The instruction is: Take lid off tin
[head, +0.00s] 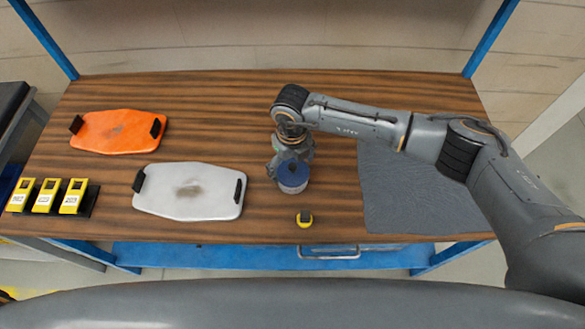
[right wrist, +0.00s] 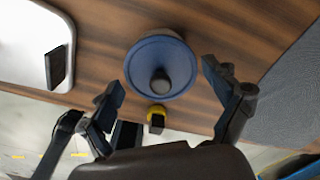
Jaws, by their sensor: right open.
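The tin (head: 292,185) stands upright on the wooden table with its blue lid (head: 293,173) on top. In the right wrist view the round blue lid (right wrist: 160,66) with a dark knob (right wrist: 160,82) at its centre lies ahead of the fingers. My right gripper (right wrist: 178,85) is open, one finger toward each side of the lid, and holds nothing. I cannot tell whether a finger touches the lid. My left gripper is not in view.
A yellow and black item (head: 304,218) stands near the tin at the table's front. A grey mat (head: 405,205) lies to the right. A white tray (head: 190,192) and an orange tray (head: 117,132) lie left, with yellow numbered blocks (head: 46,196) at the left edge.

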